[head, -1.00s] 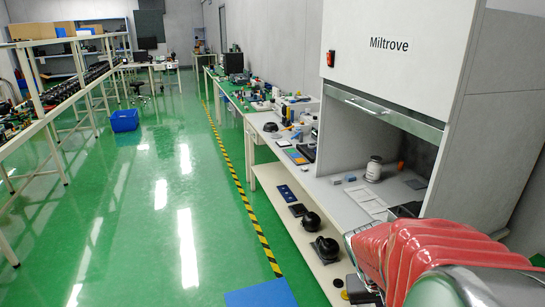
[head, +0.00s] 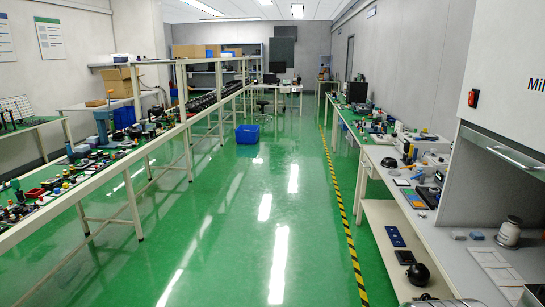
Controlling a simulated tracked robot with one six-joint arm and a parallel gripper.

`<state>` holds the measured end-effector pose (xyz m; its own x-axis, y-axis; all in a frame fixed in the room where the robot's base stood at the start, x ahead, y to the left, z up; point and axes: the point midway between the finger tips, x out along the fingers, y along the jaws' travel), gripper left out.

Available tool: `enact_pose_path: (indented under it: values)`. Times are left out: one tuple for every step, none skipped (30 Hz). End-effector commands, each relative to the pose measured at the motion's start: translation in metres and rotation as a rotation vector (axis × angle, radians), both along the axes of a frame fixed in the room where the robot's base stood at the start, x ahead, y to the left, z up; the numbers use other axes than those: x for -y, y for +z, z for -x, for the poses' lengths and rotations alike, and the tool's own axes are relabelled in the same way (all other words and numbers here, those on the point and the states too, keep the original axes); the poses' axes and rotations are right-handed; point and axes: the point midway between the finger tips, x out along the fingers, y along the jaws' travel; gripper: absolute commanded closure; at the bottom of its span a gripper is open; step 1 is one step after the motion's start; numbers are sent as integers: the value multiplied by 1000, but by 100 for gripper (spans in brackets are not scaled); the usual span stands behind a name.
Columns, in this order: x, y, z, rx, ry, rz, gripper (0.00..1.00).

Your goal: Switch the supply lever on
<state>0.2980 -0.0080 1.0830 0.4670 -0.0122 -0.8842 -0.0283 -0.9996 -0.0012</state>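I cannot make out a supply lever for certain in the head view. A small red and black switch (head: 473,98) is on the front panel of the white cabinet (head: 510,60) at the right edge. It is too small to tell its position. My gripper is not in view.
A long bench (head: 400,180) with instruments runs along the right wall, with a lower shelf. A long table (head: 90,195) with many small parts stands at left. A blue bin (head: 247,134) sits on the floor. The green aisle (head: 235,230) between is clear, with a yellow-black stripe (head: 341,205).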

Motion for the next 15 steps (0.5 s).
enact_pose_path:
  values:
    - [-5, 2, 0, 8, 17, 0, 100]
    - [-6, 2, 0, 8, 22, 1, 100]
    - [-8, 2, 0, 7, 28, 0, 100]
    - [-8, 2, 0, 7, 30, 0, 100]
    - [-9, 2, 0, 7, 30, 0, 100]
    - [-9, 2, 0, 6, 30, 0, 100]
    - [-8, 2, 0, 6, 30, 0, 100]
    - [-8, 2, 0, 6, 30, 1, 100]
    - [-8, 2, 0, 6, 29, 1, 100]
    - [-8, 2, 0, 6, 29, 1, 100]
    - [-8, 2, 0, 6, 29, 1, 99]
    - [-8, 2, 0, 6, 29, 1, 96]
    - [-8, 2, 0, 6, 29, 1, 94]
    - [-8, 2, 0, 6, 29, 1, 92]
    - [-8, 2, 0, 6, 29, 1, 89]
